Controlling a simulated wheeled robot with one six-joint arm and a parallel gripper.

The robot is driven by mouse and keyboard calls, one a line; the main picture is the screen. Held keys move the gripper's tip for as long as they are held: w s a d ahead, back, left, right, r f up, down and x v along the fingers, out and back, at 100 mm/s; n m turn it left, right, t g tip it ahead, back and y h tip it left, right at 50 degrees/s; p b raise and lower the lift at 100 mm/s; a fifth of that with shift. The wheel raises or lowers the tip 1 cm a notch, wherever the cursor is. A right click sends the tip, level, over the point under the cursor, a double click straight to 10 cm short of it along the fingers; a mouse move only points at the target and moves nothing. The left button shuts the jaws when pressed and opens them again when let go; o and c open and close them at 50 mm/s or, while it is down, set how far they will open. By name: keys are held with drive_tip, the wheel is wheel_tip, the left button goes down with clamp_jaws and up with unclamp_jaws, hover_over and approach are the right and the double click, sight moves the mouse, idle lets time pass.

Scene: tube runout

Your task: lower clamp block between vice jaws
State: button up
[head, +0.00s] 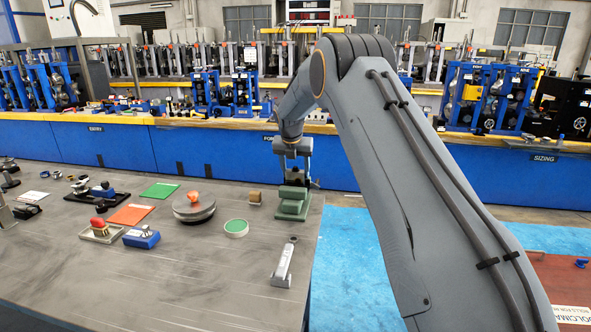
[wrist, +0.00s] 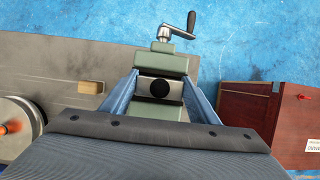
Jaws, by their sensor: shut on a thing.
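The green vice (head: 292,208) stands near the right edge of the grey table. In the wrist view, one green vice jaw (wrist: 161,64) shows beyond the block, with the crank handle (wrist: 180,31) above it; more green shows on the near side. My gripper (wrist: 160,86) is shut on the clamp block (wrist: 176,88), a grey block with a dark round spot. In the head view, my gripper (head: 294,170) points down over the vice. The block lines up with the space between the jaws from above. Its depth, and any contact with the jaws, I cannot tell.
A small tan block (head: 255,197) sits left of the vice. A round lidded pot (head: 194,208) with an orange knob, a green-topped disc (head: 236,228) and a grey tool (head: 285,263) lie nearby. The table's front middle (head: 150,285) is clear.

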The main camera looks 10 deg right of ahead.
drive_tip(key=shift+w+f, duration=0.1)
drive_tip(key=shift+f, duration=0.5)
drive_tip(key=o, duration=1.6)
drive_tip(key=shift+f, duration=0.1)
drive_tip(key=shift+o, duration=0.2)
